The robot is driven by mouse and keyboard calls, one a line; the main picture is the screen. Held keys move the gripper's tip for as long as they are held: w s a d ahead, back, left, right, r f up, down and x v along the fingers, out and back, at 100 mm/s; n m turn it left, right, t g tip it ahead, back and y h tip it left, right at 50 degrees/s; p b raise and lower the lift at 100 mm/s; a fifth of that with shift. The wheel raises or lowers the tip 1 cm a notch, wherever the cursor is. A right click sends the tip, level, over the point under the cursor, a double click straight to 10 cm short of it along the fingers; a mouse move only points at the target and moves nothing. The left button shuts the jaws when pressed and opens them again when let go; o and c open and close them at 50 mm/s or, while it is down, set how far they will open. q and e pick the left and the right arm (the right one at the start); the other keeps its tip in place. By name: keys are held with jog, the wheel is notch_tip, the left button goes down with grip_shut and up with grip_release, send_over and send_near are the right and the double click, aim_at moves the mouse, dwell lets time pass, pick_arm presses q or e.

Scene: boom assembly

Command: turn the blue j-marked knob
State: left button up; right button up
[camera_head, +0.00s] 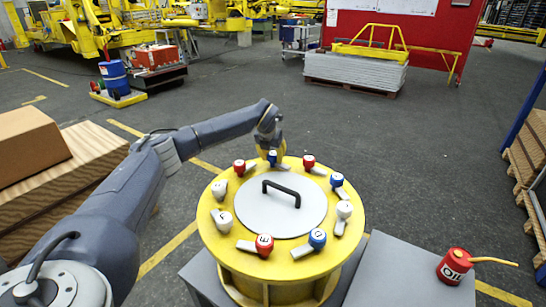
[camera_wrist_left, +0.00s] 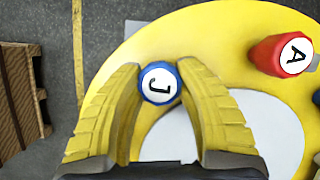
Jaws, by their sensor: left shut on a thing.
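The blue knob marked J (camera_wrist_left: 158,83) sits between the yellow fingers of my left gripper (camera_wrist_left: 160,85) in the left wrist view. In the head view the same blue knob (camera_head: 272,157) is at the far edge of the round yellow drum (camera_head: 213,236), just under my left gripper (camera_head: 270,150). My left gripper is shut on this knob, a finger on either side. A red knob marked A (camera_wrist_left: 294,54) is to its right in the wrist view. My right gripper does not show in either view.
Several other red, white and blue knobs ring the grey lid with its black handle (camera_head: 281,188). A red oil can (camera_head: 454,266) stands on a grey box at lower right. A cardboard box (camera_head: 30,145) sits on wooden pallets at left. Floor behind the drum is open.

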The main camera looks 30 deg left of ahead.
pick_arm(q)
jog(key=n+y, duration=0.1)
jog(key=n, duration=0.2)
jog(key=shift+w+n+g, duration=0.1)
jog(key=shift+n+g, duration=0.2)
jog(key=shift+n, duration=0.1)
jog(key=n+g+y, duration=0.1)
jog(key=n, duration=0.3)
jog(key=shift+y, duration=0.4)
jog(key=shift+n, duration=0.3)
jog(key=o, duration=1.3)
jog(key=shift+c, duration=0.2)
jog(key=v, duration=1.2)
jog(key=shift+w, duration=0.1)
